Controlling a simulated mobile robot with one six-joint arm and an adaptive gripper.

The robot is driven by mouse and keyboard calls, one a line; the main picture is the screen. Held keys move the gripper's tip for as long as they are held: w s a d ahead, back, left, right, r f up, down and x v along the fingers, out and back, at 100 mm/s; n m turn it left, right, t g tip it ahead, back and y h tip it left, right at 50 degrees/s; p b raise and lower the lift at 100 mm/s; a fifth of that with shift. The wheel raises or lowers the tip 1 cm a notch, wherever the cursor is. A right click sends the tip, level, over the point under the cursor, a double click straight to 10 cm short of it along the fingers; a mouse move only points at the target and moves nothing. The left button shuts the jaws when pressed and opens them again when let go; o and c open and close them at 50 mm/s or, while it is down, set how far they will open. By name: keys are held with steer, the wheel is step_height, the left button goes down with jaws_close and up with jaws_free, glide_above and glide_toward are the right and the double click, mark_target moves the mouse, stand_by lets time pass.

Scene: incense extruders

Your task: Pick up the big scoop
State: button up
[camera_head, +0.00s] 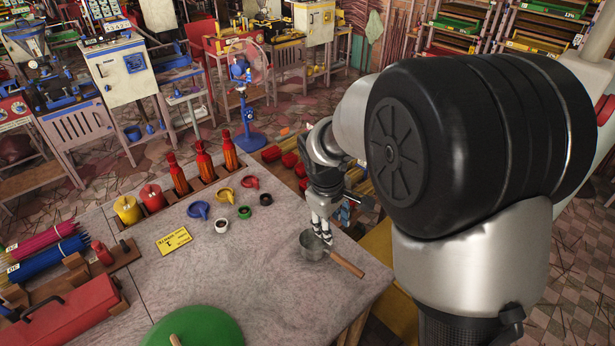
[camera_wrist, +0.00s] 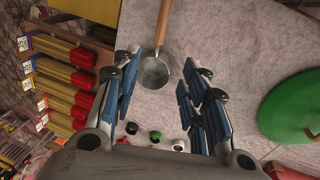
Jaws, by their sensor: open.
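The big scoop is a grey metal pot-like scoop (camera_head: 312,246) with a wooden handle (camera_head: 346,264), near the right edge of the grey table (camera_head: 240,290). Its handle points to the lower right in the head view. In the wrist view the scoop's bowl (camera_wrist: 154,72) shows between the spread fingers, with the handle (camera_wrist: 163,22) running up to the top edge. My gripper (camera_head: 322,235) is open and empty, and hangs over or just beside the bowl; its fingers (camera_wrist: 160,88) frame the bowl in the wrist view. I cannot tell the exact height gap.
Small coloured scoops, including a blue one (camera_head: 198,209), and small cups (camera_head: 222,226) sit behind the big scoop. A yellow card (camera_head: 173,240), red bottles (camera_head: 203,160) and a green round lid (camera_head: 195,328) are on the table. Table space around the scoop is clear.

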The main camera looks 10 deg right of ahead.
mark_target(336, 256)
steer(key=f+b, duration=0.1)
steer(key=f, duration=0.3)
steer(key=w+d+f+b, duration=0.1)
steer(key=f, duration=0.4)
steer(key=w+f+b, duration=0.1)
steer(key=f, duration=0.3)
steer(key=shift+w+d+f+b, duration=0.25)
steer(key=shift+d+f+b, duration=0.05)
steer(key=shift+d+b, duration=0.05)
steer(key=f+b, duration=0.1)
steer(key=f, duration=0.1)
steer(key=d+f+b, duration=0.1)
steer(key=f, duration=0.2)
steer(key=shift+w, duration=0.1)
jaws_close()
